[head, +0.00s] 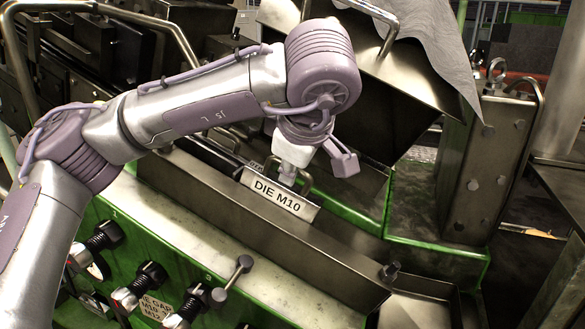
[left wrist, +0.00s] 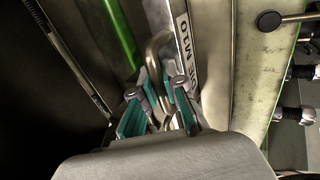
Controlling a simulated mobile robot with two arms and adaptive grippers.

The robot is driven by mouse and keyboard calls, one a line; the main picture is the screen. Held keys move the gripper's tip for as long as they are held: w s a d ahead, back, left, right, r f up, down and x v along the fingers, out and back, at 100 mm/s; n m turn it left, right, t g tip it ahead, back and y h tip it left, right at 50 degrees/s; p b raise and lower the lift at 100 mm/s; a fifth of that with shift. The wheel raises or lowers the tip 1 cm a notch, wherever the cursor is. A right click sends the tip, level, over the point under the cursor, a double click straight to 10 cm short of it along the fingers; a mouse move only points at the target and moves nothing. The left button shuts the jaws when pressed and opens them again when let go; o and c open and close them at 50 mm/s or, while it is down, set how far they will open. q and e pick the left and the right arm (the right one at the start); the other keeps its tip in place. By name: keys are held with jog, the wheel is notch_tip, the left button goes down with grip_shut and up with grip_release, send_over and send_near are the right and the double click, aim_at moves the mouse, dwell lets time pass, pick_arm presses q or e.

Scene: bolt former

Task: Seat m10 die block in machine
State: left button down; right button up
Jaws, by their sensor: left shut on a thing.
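The M10 die block (head: 268,205) carries a white "DIE M10" label and sits at the long steel channel of the green machine. Its bent metal handle (head: 304,184) stands up beside the label. My left gripper (head: 292,172) reaches down over the block from above. In the left wrist view, the teal-padded fingers (left wrist: 158,97) are shut on the handle (left wrist: 157,45), with the label (left wrist: 187,45) just to the right. Most of the block is hidden behind the front rail, so I cannot tell how deep it sits. My right gripper is not in view.
The long front rail (head: 230,215) runs along the near side of the block. A raised steel hood (head: 385,95) hangs close behind my left wrist. A steel post (head: 490,160) stands at right. Several black knobs (head: 150,278) and a lever (head: 233,278) stick out in front.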

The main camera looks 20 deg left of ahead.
aim_at(284, 185)
pick_arm(q)
jog(key=shift+a+f+b, duration=0.35)
jog(key=shift+f+b, duration=0.45)
jog(key=shift+b, duration=0.05)
jog(key=shift+a+f+b, duration=0.3)
jog(key=shift+f+b, duration=0.45)
jog(key=shift+b, duration=0.1)
dwell(1.0)
jog(key=c, duration=1.2)
grip_release()
jog(key=shift+o, duration=0.3)
jog(key=shift+s+f, duration=0.1)
jog(key=shift+f, duration=0.15)
jog(key=o, duration=0.6)
jog(key=shift+r, duration=0.15)
